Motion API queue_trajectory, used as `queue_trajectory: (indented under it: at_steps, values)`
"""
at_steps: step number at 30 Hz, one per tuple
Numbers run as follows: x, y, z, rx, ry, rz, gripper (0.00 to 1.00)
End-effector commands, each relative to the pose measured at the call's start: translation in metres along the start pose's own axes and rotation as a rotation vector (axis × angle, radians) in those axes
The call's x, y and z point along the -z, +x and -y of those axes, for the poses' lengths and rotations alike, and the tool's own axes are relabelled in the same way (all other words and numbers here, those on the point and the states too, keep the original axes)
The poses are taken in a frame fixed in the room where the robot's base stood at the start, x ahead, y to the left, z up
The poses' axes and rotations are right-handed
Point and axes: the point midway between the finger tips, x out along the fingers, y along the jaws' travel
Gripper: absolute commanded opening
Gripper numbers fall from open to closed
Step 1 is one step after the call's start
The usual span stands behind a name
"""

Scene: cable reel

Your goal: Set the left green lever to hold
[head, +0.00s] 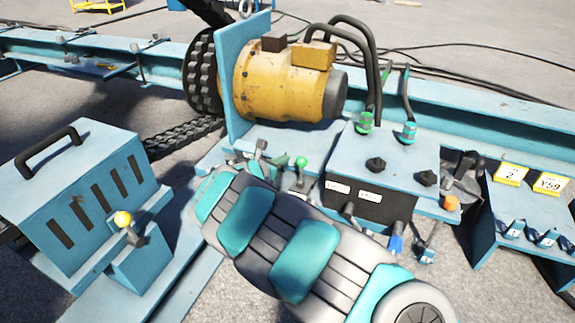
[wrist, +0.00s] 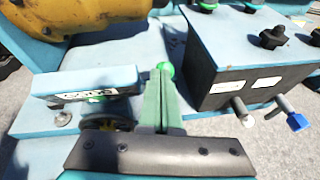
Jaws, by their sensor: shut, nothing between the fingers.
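A lever with a green ball knob (head: 301,162) stands on the blue bench, left of the dark control box (head: 368,172). In the wrist view the green knob (wrist: 166,68) shows just beyond the tips of my gripper (wrist: 158,76). The fingers are shut with nothing between them; whether they touch the knob or its stem I cannot tell.
The box's front carries rods, one with a blue end (wrist: 297,121). A yellow motor (head: 285,85) stands behind.

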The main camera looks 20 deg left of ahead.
Motion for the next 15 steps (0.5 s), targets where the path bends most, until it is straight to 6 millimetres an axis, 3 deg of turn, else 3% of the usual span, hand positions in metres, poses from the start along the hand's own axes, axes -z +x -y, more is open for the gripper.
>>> queue_trajectory:
  at_steps: [6, 15]
  values:
    - [-0.021, -0.029, -0.005, -0.002, 0.000, 0.001, 0.00]
    - [-0.028, -0.040, -0.006, -0.001, -0.001, -0.002, 0.00]
